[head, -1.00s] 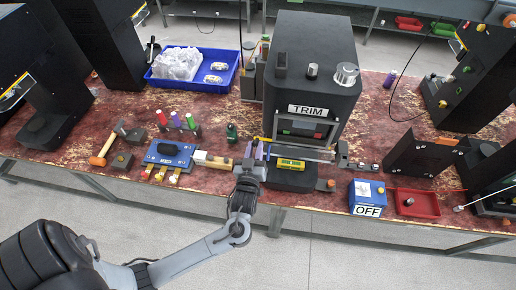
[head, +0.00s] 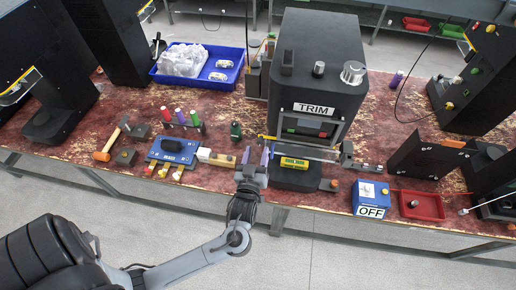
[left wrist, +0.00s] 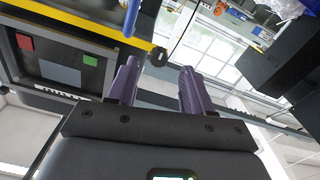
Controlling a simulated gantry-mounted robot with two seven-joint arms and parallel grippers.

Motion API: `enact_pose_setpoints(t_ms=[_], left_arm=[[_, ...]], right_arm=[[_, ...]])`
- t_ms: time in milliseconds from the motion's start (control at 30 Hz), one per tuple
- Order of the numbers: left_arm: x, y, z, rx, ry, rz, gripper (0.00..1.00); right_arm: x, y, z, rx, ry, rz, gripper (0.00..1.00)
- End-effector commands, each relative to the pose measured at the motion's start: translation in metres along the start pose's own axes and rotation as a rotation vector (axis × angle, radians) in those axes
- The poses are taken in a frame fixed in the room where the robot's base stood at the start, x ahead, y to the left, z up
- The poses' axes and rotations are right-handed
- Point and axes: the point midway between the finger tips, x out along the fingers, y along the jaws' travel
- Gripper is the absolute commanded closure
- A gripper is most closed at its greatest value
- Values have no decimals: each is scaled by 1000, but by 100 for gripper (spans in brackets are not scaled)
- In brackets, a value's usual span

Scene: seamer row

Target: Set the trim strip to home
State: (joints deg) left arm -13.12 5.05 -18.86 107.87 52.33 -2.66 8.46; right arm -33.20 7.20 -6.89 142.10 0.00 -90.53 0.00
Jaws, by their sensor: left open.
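The black machine labelled TRIM (head: 314,107) stands at the back middle. A thin pale bar (head: 308,152) runs across its front, with a yellow end (head: 266,138) at left and a dark block (head: 347,152) at right. I cannot tell which part is the trim strip. My left gripper (head: 256,153) is open with purple fingers, in front of the bar's left end, left of the yellow box (head: 294,163). In the left wrist view the gripper (left wrist: 158,82) is empty. A yellow-and-black edge (left wrist: 70,23) with a round knob (left wrist: 158,56) lies beyond the fingers.
Left of the gripper are a blue fixture (head: 170,150) and a wooden-handled hammer (head: 108,147). A blue OFF box (head: 369,194) and a red tray (head: 420,206) stand at right. A blue bin (head: 197,78) sits behind. The table's front edge is close below.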

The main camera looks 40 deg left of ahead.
Motion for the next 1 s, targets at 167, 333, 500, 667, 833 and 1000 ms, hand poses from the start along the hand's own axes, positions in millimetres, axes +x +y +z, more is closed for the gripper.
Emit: enact_pose_setpoints(t_ms=[167, 333, 500, 667, 833, 1000], left_arm=[[-33, -1, 3, -3, -4, -1, 49], [-58, 0, 2, -2, -4, 0, 49], [-73, 0, 1, -2, -2, -1, 49], [-78, 0, 0, -1, -1, -1, 49], [-78, 0, 0, -1, -1, -1, 49], [-78, 0, 0, 13, -1, -1, 68]], right_arm=[[7, 0, 2, 0, 0, 0, 37], [11, -1, 3, 1, 1, -1, 37], [13, -2, 4, 4, 1, -3, 37], [13, -2, 4, 7, 1, -5, 37], [13, -3, 4, 9, 1, -7, 37], [13, -2, 4, 8, 1, -7, 37]])
